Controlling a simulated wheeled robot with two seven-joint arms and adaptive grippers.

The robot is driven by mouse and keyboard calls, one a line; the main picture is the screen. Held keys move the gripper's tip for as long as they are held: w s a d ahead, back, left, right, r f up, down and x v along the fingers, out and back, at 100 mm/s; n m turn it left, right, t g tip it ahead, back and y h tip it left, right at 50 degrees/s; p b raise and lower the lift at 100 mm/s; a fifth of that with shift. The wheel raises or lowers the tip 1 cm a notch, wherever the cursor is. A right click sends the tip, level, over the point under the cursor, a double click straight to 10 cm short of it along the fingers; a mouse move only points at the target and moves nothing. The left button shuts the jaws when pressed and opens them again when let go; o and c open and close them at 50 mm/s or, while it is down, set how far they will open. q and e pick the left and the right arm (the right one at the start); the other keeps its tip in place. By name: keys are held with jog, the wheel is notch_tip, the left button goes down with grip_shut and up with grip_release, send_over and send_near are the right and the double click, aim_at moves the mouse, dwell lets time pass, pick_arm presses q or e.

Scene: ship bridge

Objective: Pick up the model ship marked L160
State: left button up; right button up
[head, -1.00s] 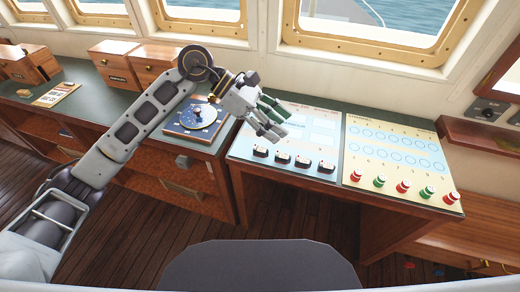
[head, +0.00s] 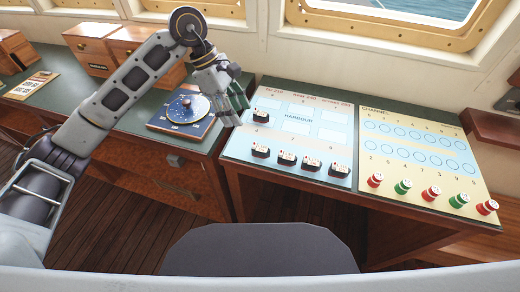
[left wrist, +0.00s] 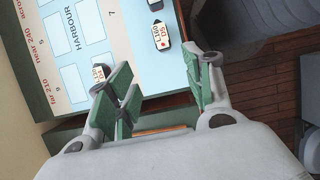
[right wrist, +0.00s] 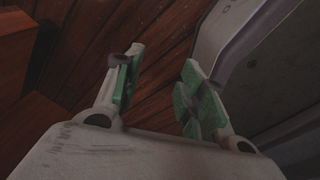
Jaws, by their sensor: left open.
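Several small dark-hulled model ships with white tops are on the harbour board (head: 240,147). One ship (head: 260,116) stands alone in the upper left part; the others, such as this ship (head: 287,158), form a row along the near edge. Their marks are too small to read in the head view, so I cannot tell which is L160. My left gripper (head: 238,103) is open and empty at the board's left edge, just left of the lone ship. In the left wrist view, one ship (left wrist: 162,42) lies beyond the fingers and another (left wrist: 100,72) is partly hidden by the left finger. My right gripper (right wrist: 155,85) is open and empty.
A yellow channel board (head: 418,150) with red and green pieces adjoins on the right. A blue dial instrument (head: 185,110) sits left of the harbour board, close under my left arm. Wooden boxes (head: 95,45) stand at the back left. The right wrist view shows plank floor (right wrist: 160,40).

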pick_arm(q)
send_near(261, 150)
jog(key=f, duration=0.1)
jog(key=w+f, duration=0.1)
jog(key=f, duration=0.1)
jog(key=shift+w+a, duration=0.25)
jog(key=shift+d+f+p, duration=0.1)
jog(key=shift+f+p, duration=0.2)
jog(key=shift+f, duration=0.05)
jog(key=shift+d+f, duration=0.1)
jog(key=shift+f, duration=0.15)
pick_arm(e)
jog(key=shift+s+a+r, duration=0.2)
jog(key=shift+a+r, duration=0.05)
jog(key=shift+a, duration=0.25)
pick_arm(q)
jog(key=shift+s, duration=0.1)
pick_arm(e)
jog(key=shift+s, duration=0.1)
pick_arm(q)
jog(key=shift+d+f, duration=0.1)
jog(key=shift+f, duration=0.05)
